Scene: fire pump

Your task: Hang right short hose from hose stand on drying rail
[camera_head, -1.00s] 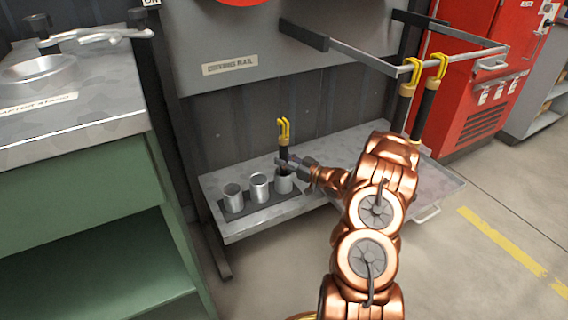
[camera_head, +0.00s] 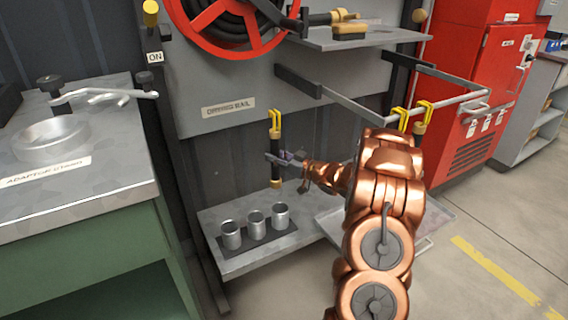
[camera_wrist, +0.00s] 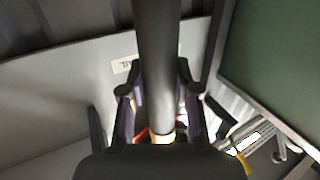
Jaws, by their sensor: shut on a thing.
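My gripper (camera_head: 281,158) is shut on a short black hose (camera_head: 275,150) with a yellow hook on top and yellow bands. The hose is upright in the air, above the hose stand and clear of it. In the wrist view the hose (camera_wrist: 157,60) runs between the fingers (camera_wrist: 158,110). The hose stand (camera_head: 257,237) has three grey cups, all empty of hoses, on a low metal shelf. The drying rail (camera_head: 450,106) is a metal bar frame at upper right. Two other short hoses (camera_head: 420,128) hang on it by yellow hooks, partly hidden by my arm.
A sign panel (camera_head: 228,108) and a red hose reel (camera_head: 222,42) are behind. A green bench with a steel top (camera_head: 90,195) stands at left. A red cabinet (camera_head: 485,80) stands behind the rail at right. A tray (camera_head: 330,218) lies below the rail.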

